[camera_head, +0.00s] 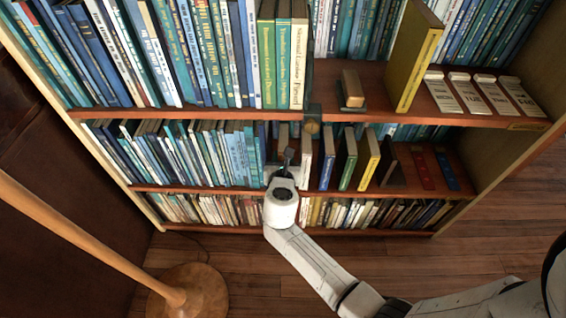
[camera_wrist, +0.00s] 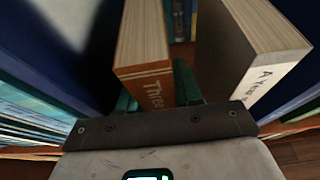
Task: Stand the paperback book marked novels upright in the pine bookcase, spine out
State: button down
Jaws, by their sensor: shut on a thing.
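The word novels cannot be read. My gripper (camera_wrist: 157,92) has its teal fingers on either side of this book, shut on it. In the head view my gripper (camera_head: 284,162) reaches into the middle shelf of the pine bookcase (camera_head: 215,113), hiding most of the book. A grey book with a white spine (camera_wrist: 275,80), lettered "A Year", stands just right of the held book; it also shows in the head view (camera_head: 304,150).
Tightly packed blue and teal books (camera_head: 200,152) fill the shelf to the left. Blue, green, yellow and dark books (camera_head: 368,160) stand spaced apart to the right. A wooden block (camera_head: 352,88) and a large yellow book (camera_head: 415,60) stand on the shelf above. A lamp base (camera_head: 190,290) stands on the floor.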

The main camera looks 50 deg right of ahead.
jog(key=shift+f, duration=0.1)
jog(key=c, duration=0.8)
grip_release()
jog(key=shift+o, duration=0.2)
